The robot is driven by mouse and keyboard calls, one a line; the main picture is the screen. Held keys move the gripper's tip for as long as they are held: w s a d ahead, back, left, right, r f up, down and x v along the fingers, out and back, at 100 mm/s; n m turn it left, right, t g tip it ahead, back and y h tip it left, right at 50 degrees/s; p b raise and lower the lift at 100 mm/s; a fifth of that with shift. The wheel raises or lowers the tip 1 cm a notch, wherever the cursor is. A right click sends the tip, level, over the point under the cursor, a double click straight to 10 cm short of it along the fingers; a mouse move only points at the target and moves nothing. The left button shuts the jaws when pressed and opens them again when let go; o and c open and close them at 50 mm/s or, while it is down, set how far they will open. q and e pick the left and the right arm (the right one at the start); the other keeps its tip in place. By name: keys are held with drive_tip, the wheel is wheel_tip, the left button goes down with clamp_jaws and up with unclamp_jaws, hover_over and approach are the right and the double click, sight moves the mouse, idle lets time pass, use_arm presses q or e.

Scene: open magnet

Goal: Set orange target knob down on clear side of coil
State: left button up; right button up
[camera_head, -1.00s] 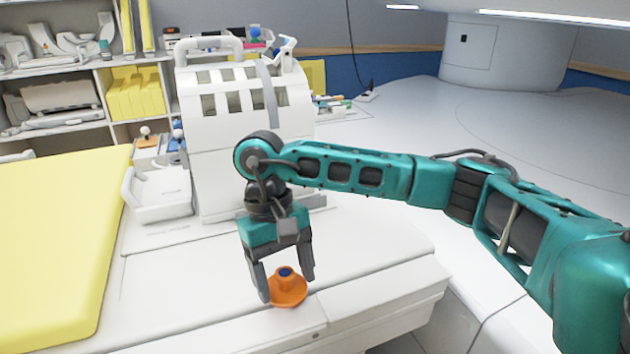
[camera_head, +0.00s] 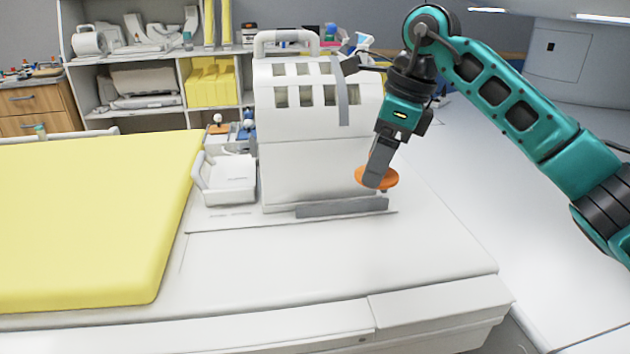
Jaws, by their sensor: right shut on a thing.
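The orange target knob (camera_head: 385,178) is a round disc held in my right gripper (camera_head: 376,178). The coil is a tall box with window slots and a handle on top, standing on the white patient table (camera_head: 330,270). My left gripper is not in view.
A yellow pad (camera_head: 90,215) covers the left of the table. A white tray-like piece (camera_head: 228,178) stands just left of the coil. A grey bar (camera_head: 342,207) lies at the coil's front foot. The table's front and right are bare. Shelves (camera_head: 150,80) stand behind.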

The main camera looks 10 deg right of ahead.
drive_tip(key=r+m, duration=0.1)
drive_tip(key=w+r+m, duration=0.1)
drive_tip(key=m, duration=0.1)
drive_tip(key=shift+w+a+r+m+t+h, duration=0.1)
drive_tip(key=shift+a+r+m+t+h, duration=0.1)
drive_tip(key=shift+r+m+t+h, duration=0.15)
drive_tip(key=shift+f, duration=0.3)
drive_tip(key=b, duration=0.1)
hover_over(359, 253)
drive_tip(key=f, duration=1.4)
drive_tip(key=shift+s+d+f, duration=0.3)
drive_tip(key=shift+d+f, duration=0.05)
drive_tip(key=shift+f, duration=0.45)
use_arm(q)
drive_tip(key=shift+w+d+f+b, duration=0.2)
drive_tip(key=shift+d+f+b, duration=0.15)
use_arm(e)
drive_tip(key=shift+f, duration=1.9)
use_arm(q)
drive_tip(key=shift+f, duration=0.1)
use_arm(e)
drive_tip(key=shift+f, duration=0.1)
drive_tip(key=o, duration=1.1)
